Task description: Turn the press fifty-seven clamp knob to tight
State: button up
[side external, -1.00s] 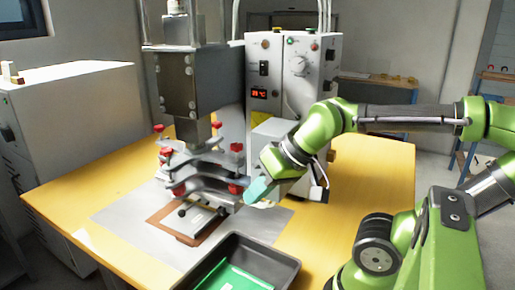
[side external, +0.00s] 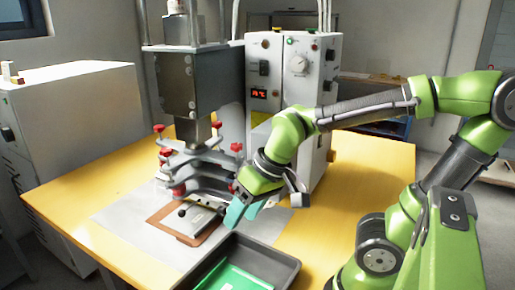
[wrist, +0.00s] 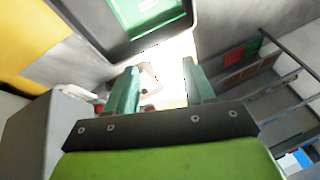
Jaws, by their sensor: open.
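The press (side external: 188,85) stands on the table with a stack of grey clamp plates (side external: 200,165) under its head. Several red knobs stick out of the clamp; one red knob (side external: 236,147) is at its right end, nearest my arm. A small black ball knob (side external: 182,213) sits lower, at the front of the base frame. I cannot tell which is the named clamp knob. My gripper (side external: 240,211) has teal fingers and is just right of the clamp, below that right red knob. In the wrist view the fingers (wrist: 160,88) are apart with nothing held between them.
A dark tray (side external: 288,272) holding a green piece (side external: 235,279) lies at the table's front, close below my gripper. A control box (side external: 305,65) with a dial stands behind. The yellow table (side external: 355,190) is clear on the right.

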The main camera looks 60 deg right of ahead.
jog(key=w+d+f+n+g+h, duration=0.4)
jog(key=w+f+n+g+h, duration=0.35)
jog(key=f+n+h, duration=0.35)
jog(key=w+r+n+t+h, duration=0.2)
jog(key=w+n+t+h, duration=0.1)
jog(key=w+n+h, duration=0.6)
send_near(220, 212)
jog(key=shift+s+d+f, duration=0.1)
jog(key=shift+d+f, duration=0.1)
jog(key=shift+d, duration=0.2)
jog(key=d, duration=0.7)
jog(key=shift+d+r, duration=0.2)
jog(key=shift+d, duration=0.05)
jog(key=shift+c, duration=0.4)
jog(key=c, duration=1)
